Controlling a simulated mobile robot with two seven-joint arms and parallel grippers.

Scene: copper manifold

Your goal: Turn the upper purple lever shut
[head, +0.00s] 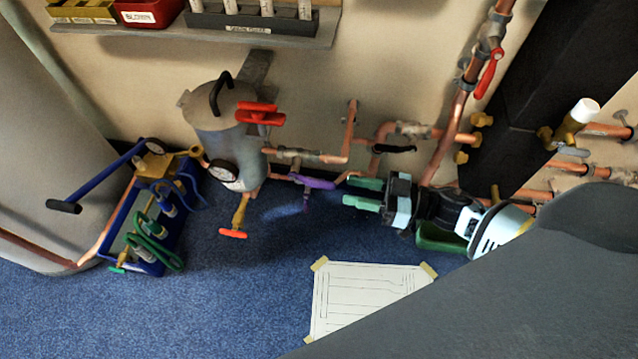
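A purple lever (312,182) sits on the copper pipe low on the wall, just right of the grey canister, lying roughly along the pipe. A smaller purple part (307,199) hangs just below it; I cannot tell whether it is a second lever. My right gripper (352,193) comes in from the right with its two green fingers pointing left at the purple lever. A gap shows between the fingers and nothing is visible in it. The fingertips look a short way right of the lever, apart from it. My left gripper is not in view.
A grey canister (222,125) with a red handle (260,113) and gauge (224,172) stands left of the lever. A black lever (394,149) is above my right gripper. A blue tool carrier (150,225) and paper sheet (362,292) lie on the blue floor.

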